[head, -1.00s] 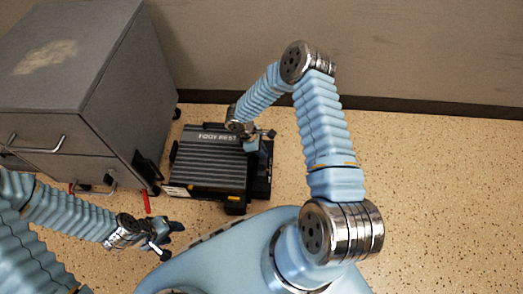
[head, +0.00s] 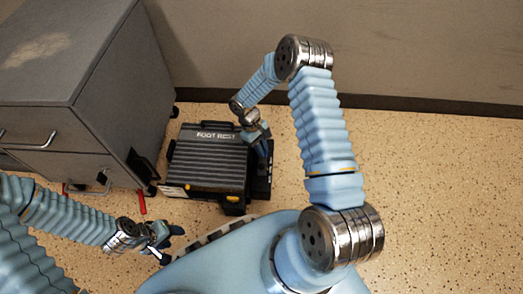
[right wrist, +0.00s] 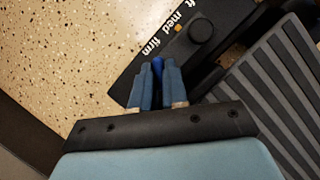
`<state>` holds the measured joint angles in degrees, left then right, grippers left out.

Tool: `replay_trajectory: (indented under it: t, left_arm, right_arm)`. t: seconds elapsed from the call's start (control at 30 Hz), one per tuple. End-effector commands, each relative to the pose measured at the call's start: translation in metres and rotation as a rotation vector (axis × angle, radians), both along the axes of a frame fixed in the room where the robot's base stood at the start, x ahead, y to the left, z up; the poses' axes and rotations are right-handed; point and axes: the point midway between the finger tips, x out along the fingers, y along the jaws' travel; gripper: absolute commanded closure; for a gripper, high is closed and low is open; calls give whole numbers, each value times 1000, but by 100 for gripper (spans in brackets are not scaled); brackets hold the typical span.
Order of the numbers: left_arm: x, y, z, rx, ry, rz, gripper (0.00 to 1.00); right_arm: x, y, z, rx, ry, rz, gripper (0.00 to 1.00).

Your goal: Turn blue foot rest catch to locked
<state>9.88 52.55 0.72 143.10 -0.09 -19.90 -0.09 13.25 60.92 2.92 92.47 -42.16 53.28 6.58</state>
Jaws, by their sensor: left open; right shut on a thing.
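The black foot rest (head: 208,165), with a ribbed top and white "FOOT REST" lettering, lies on the floor beside the grey cabinet. My right gripper (head: 263,150) is at its right side, pointing down. In the right wrist view my right gripper (right wrist: 159,78) is shut on the blue catch (right wrist: 157,63), of which only a small blue tip shows between and beyond the fingers. The catch's lock markings cannot be seen. My left gripper (head: 166,243) is open and empty, low above the floor, in front of the foot rest and apart from it.
A black side plate (right wrist: 178,45) with "med" and "firm" lettering carries a round black knob (right wrist: 201,27) close to my right fingers. The grey cabinet (head: 70,90) stands left of the foot rest. The wall is behind. Speckled floor to the right is clear.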

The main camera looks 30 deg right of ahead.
Motion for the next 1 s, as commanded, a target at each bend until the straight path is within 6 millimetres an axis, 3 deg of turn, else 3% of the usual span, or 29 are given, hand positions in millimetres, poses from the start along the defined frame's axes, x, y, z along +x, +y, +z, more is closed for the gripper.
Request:
replay_trajectory:
  t: [0.6,1.0]
  left_arm:
    - [1,0,-13,0,-2,2,48]
    - [1,0,-14,1,-3,2,48]
  right_arm:
    - [0,-4,0,0,-1,-578,100]
    - [0,-5,0,0,-1,-843,100]
